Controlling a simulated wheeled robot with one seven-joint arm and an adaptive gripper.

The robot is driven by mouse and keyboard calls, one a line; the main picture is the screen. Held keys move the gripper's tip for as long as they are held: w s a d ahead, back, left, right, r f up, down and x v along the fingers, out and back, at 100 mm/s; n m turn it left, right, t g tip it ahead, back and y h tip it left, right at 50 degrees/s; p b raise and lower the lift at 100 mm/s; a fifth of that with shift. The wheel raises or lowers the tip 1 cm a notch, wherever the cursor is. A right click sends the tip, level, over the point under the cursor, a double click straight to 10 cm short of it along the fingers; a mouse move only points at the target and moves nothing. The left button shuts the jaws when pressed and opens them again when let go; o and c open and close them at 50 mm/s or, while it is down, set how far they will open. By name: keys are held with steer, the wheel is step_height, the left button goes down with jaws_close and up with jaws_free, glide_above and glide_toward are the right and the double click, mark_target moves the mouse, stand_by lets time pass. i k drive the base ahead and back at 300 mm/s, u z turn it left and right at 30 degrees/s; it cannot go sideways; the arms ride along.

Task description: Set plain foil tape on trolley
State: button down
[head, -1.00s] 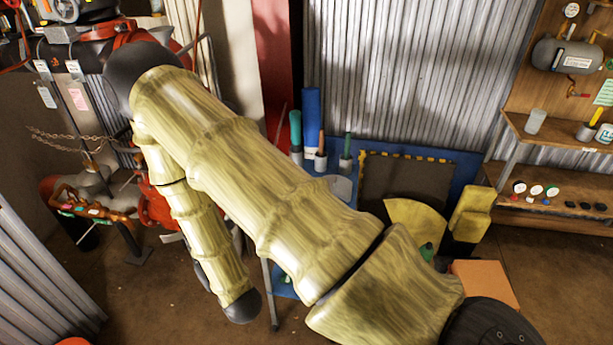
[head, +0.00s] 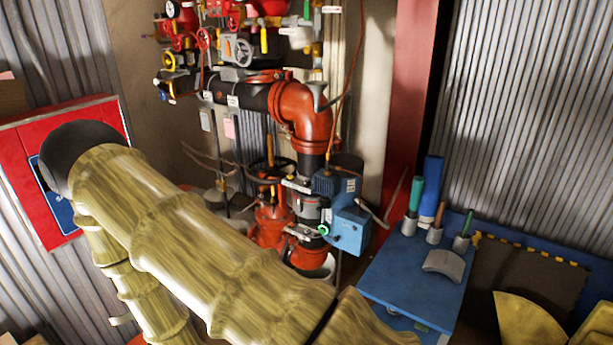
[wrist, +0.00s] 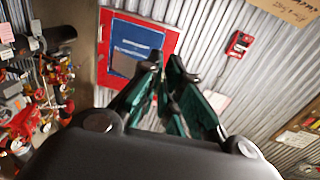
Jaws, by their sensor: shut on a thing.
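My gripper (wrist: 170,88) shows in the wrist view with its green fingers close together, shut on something. What it holds is too small and hidden by the fingers to make out. In the head view my gripper is out of sight, and only my arm shows at the lower left. A blue-topped stand (head: 400,270), which looks like the trolley, is at the right of the head view. A grey curved piece (head: 445,264) and several small holders with upright tools stand on it. Its front left top is bare. I cannot pick out the plain foil tape in either view.
The red riser pipe (head: 305,112) with a blue actuator box (head: 348,230) stands left of the blue top. A red cabinet (head: 30,170) is on the left wall. Yellow pieces (head: 530,322) stand at the lower right.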

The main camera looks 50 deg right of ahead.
mark_target(435, 301)
steer(key=u, duration=0.05)
steer(key=i, duration=1.1)
steer(key=z, duration=3)
steer(key=i, duration=0.5)
